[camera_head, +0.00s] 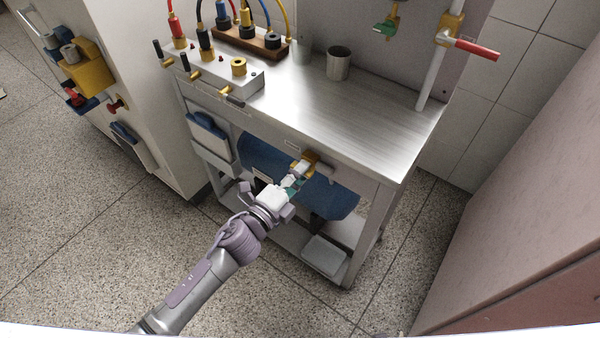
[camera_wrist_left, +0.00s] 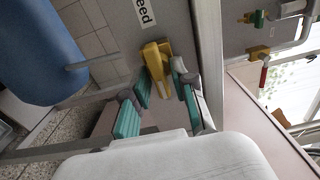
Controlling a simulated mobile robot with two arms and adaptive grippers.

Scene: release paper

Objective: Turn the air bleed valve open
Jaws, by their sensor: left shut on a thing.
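The air bleed valve is a small yellow valve (camera_head: 311,158) on the front of the metal bench, below its top. In the left wrist view the yellow valve (camera_wrist_left: 154,58) sits beside a white label partly reading "eed". My left gripper (camera_head: 294,180) reaches up to the valve from the front. In the left wrist view its teal-padded fingers (camera_wrist_left: 163,90) lie on either side of the valve's yellow handle, shut on it. The fingers hide part of the handle in the head view. My right gripper is in neither view.
A blue cylindrical tank (camera_head: 265,160) lies under the bench top (camera_head: 385,115), behind the valve. A metal cup (camera_head: 338,64) and a panel with cables (camera_head: 212,75) stand on top. A red-handled pipe valve (camera_head: 470,47) is at the right. Floor in front is clear.

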